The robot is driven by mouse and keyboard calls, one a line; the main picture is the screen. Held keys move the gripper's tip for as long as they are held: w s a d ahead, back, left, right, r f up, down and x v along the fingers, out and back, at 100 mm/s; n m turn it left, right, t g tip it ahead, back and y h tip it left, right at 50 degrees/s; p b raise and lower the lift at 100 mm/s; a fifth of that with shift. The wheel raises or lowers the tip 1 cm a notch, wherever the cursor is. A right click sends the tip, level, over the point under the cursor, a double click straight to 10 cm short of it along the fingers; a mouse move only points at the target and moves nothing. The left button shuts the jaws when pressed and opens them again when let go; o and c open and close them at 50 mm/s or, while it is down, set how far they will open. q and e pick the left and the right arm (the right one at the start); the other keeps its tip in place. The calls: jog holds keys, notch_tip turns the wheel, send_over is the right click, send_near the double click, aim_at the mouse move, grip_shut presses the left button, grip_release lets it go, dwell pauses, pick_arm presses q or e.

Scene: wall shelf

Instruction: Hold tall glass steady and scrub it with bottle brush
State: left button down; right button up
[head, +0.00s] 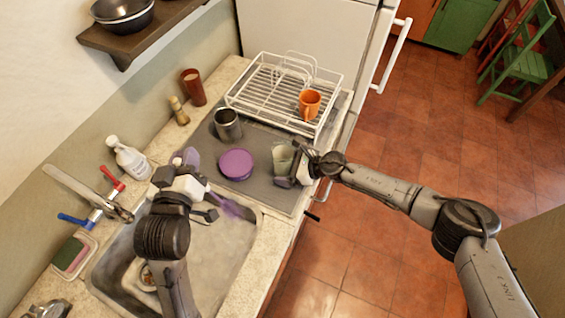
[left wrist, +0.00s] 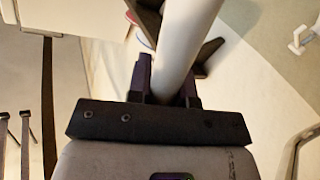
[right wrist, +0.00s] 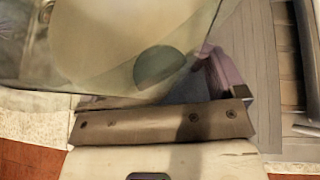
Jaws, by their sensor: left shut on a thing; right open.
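The tall glass (head: 282,160) is clear and stands on the grey mat at the counter's right side. It fills much of the right wrist view (right wrist: 110,50), very close to the camera. My right gripper (head: 297,167) is open at the glass; I cannot tell whether a finger is on each side. My left gripper (head: 205,200) is shut on the bottle brush above the sink. The brush's purple head (head: 232,208) points right in the head view. Its pale handle (left wrist: 185,45) stands between the fingers in the left wrist view.
A purple round thing (head: 236,164) and a dark metal cup (head: 227,125) stand on the mat (head: 262,196). Behind is a white dish rack (head: 262,85) with an orange mug (head: 310,103). A spray bottle (head: 128,158) and faucet (head: 85,190) are left of the sink (head: 225,255).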

jog(key=shift+c, duration=0.5)
jog(key=c, duration=0.6)
jog(key=o, duration=0.8)
jog(key=shift+d, duration=0.1)
